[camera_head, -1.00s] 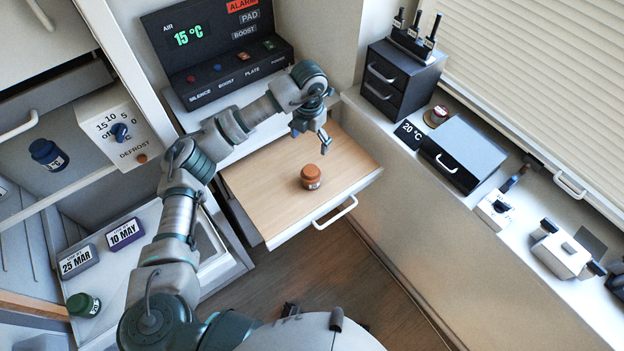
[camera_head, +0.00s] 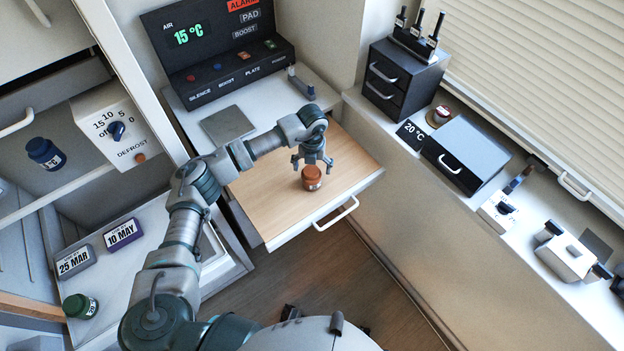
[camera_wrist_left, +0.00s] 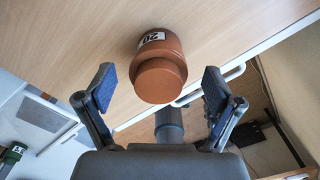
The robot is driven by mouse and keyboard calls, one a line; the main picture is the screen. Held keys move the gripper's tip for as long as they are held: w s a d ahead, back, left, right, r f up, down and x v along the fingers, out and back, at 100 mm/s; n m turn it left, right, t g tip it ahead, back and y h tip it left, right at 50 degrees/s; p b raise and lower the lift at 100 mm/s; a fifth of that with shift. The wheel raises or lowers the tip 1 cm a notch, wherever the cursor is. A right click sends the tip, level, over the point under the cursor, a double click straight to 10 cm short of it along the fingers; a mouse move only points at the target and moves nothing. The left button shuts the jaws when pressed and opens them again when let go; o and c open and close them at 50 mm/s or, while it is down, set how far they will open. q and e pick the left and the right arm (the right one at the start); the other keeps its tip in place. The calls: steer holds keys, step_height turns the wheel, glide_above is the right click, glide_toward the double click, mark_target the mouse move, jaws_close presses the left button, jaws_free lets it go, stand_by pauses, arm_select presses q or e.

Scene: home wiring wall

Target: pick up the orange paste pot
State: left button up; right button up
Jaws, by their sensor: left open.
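The orange paste pot (camera_head: 312,180) stands upright on the light wooden surface of the pulled-out drawer (camera_head: 262,200). It also shows in the left wrist view (camera_wrist_left: 162,68), with a white label reading 20. My left gripper (camera_head: 313,164) is open and empty, just above and behind the pot in the head view. In the left wrist view its two blue-padded fingers (camera_wrist_left: 155,92) are spread wide, with the pot beyond and between them. My right gripper is in neither current view.
A control panel (camera_head: 225,50) stands behind the drawer, with a grey plate (camera_head: 227,124) before it. On the right ledge are a black drawer unit (camera_head: 398,80) and a grey box (camera_head: 466,150). A green pot (camera_head: 80,306) and a blue pot (camera_head: 46,153) are at left.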

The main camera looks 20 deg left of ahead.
arm_select(q)
steer(key=f, duration=0.5)
steer(key=shift+s+f, duration=0.15)
steer(key=shift+s, duration=0.2)
steer(key=shift+d, duration=0.1)
steer(key=c, duration=1.6)
steer(key=shift+r, duration=0.25)
